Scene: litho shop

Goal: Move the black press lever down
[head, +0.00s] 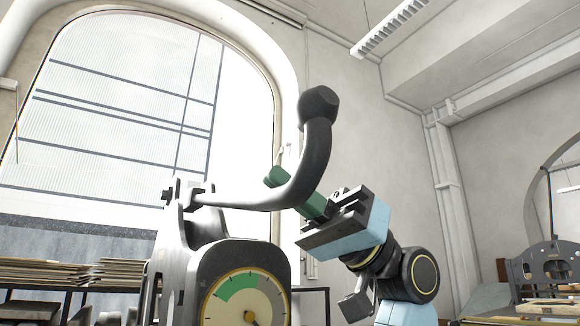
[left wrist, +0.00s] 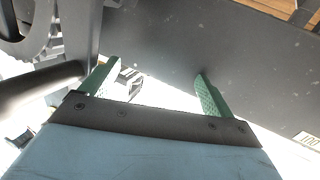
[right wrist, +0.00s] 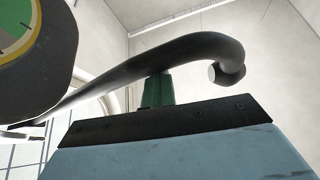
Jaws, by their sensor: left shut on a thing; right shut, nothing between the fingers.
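The black press lever (head: 313,160) runs right from its pivot on the press and curves up to a round knob (head: 318,103). My right gripper (head: 272,177) is shut and empty. Its green fingers cross behind the lever's bend in the head view. In the right wrist view the lever (right wrist: 180,50) passes across the fingertips (right wrist: 159,88); I cannot tell if they touch. My left gripper (left wrist: 155,85) shows only in the left wrist view, its green fingers apart and closed on a dark grey part (left wrist: 165,40) that spans between them.
The press body (head: 215,262) with a round green-marked dial (head: 240,295) stands at lower centre-left. Stacked boards (head: 45,272) lie on a rack at left. Another dark machine (head: 550,268) stands at far right. The space above the lever is clear.

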